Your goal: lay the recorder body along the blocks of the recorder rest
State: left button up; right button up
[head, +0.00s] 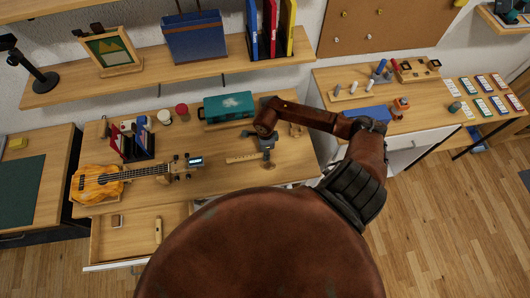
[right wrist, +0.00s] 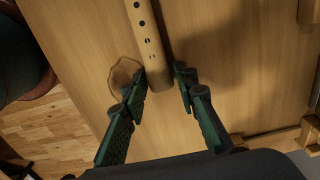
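The recorder body (head: 243,158) is a pale wooden tube with dark finger holes, lying on the desk; it also shows in the right wrist view (right wrist: 150,45). My right gripper (head: 267,151) is above its right end. In the right wrist view, my right gripper (right wrist: 158,78) is open, with its fingertips on either side of the tube's near end and visible space beside the tube. Small wooden blocks (head: 297,130), apparently the recorder rest, stand to the right of the gripper; wooden pieces (right wrist: 312,130) also show at the wrist view's right edge. My left gripper is not in view.
A ukulele (head: 97,183) lies at the desk's left, with a small clip-on device (head: 195,161) near its head. A teal case (head: 228,107) stands behind the recorder. An open drawer (head: 125,240) juts out at front left. A brown round patch (right wrist: 122,76) lies beside the left finger.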

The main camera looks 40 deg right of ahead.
jog(key=shift+o, duration=1.3)
jog(key=shift+r, duration=0.1)
jog(key=shift+r, duration=0.2)
notch_tip(320, 180, up, 12)
jog(key=shift+f, duration=0.15)
